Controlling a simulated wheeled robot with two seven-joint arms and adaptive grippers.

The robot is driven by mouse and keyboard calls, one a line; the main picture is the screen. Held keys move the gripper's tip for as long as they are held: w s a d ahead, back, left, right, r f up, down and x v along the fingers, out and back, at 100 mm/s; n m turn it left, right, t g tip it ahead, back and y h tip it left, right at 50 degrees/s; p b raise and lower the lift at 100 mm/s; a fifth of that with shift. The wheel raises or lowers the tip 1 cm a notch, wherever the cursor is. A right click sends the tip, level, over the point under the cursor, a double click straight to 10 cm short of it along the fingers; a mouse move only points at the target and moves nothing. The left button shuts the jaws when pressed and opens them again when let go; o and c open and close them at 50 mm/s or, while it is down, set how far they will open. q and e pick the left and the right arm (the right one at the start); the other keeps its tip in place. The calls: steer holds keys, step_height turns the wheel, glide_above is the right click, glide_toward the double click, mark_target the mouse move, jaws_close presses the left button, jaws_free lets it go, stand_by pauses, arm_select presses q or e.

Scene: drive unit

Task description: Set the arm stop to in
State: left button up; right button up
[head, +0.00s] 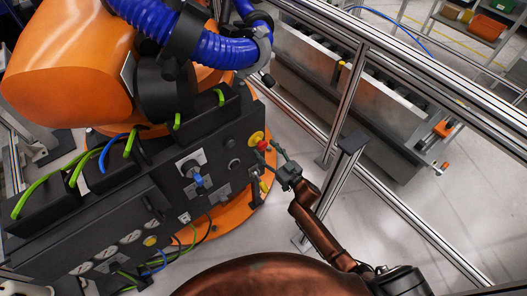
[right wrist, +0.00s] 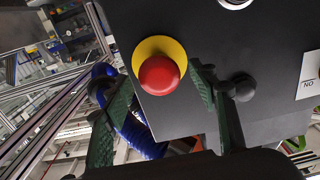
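The arm stop appears to be the red mushroom button (head: 262,146) on a yellow disc, at the right end of the dark drive unit panel (head: 225,140). In the right wrist view the red button (right wrist: 159,75) is close, in front of its yellow disc (right wrist: 148,48). Whether it is in or out is hard to tell. My right gripper (head: 267,157) is at the button, its fingers apart. In the right wrist view my right gripper (right wrist: 158,76) has one green finger either side of the button, with nothing visibly held. My left gripper is out of view.
The panel also carries a blue-handled switch (head: 198,180) and a black knob (right wrist: 242,88). The orange robot arm (head: 70,65) with blue hoses stands above. Metal fence rails (head: 345,90) and a post (head: 340,175) stand to the right, close to my right arm.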

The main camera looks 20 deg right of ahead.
jaws_close()
stand_by(0.4)
steer(key=shift+a, duration=0.1)
steer(key=shift+w+a+r, duration=0.15)
steer(key=shift+w+a, duration=0.1)
steer(key=shift+w, duration=0.45)
steer(key=shift+o, duration=0.7)
jaws_free()
steer(key=shift+a, duration=0.1)
steer(key=v, duration=0.7)
steer(key=shift+s+d, duration=0.2)
